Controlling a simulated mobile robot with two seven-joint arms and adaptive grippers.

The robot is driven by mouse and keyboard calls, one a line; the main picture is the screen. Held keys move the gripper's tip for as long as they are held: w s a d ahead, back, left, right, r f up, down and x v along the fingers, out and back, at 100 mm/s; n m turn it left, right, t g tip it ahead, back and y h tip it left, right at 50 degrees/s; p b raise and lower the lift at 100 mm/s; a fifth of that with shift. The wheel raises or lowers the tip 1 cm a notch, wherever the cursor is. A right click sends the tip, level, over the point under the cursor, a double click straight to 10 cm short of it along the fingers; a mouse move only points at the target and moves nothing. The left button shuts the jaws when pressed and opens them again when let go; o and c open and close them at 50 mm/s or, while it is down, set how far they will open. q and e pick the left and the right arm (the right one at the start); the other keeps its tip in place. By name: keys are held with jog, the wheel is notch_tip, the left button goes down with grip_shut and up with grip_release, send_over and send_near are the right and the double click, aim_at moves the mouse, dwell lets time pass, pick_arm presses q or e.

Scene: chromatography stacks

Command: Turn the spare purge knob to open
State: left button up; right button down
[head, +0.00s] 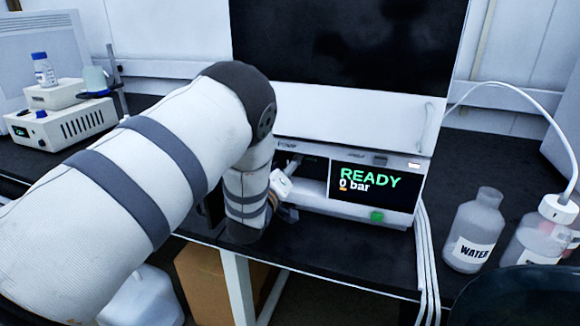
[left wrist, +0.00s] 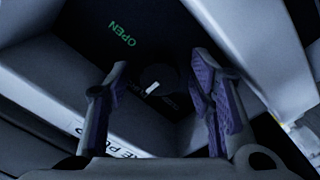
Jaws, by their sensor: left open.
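In the left wrist view, the dark round purge knob (left wrist: 158,74) sits on a dark panel. Its white pointer mark is on its lower side, away from the green word OPEN (left wrist: 122,34) at upper left. My left gripper (left wrist: 161,68) is open, with one purple-padded finger on each side of the knob and a gap to both. A partly hidden white label (left wrist: 122,147) lies behind the left finger. In the head view, my left gripper (head: 284,190) is at the pump module's (head: 312,188) left front. My arm hides the knob there. My right gripper is not in view.
The module's display (head: 368,190) reads READY, 0 bar, above a green button (head: 377,216). A WATER bottle (head: 474,232) and a capped bottle with a tube (head: 545,232) stand at right. A small instrument (head: 62,126) stands at far left. White tubes run down the module's right side.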

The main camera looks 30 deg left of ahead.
pick_arm(q)
jog(key=shift+w, duration=0.35)
jog(key=c, duration=1.2)
jog(key=shift+o, duration=0.2)
jog(key=shift+r+m, duration=0.1)
jog(key=shift+m, duration=0.2)
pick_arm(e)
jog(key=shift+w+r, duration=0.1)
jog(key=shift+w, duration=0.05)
pick_arm(q)
jog(key=m, duration=0.3)
jog(key=shift+r+p, duration=0.1)
jog(key=shift+p, duration=0.3)
jog(key=m, duration=0.4)
jog(key=shift+p, duration=0.3)
jog(key=m, duration=1)
jog(key=shift+f, duration=0.2)
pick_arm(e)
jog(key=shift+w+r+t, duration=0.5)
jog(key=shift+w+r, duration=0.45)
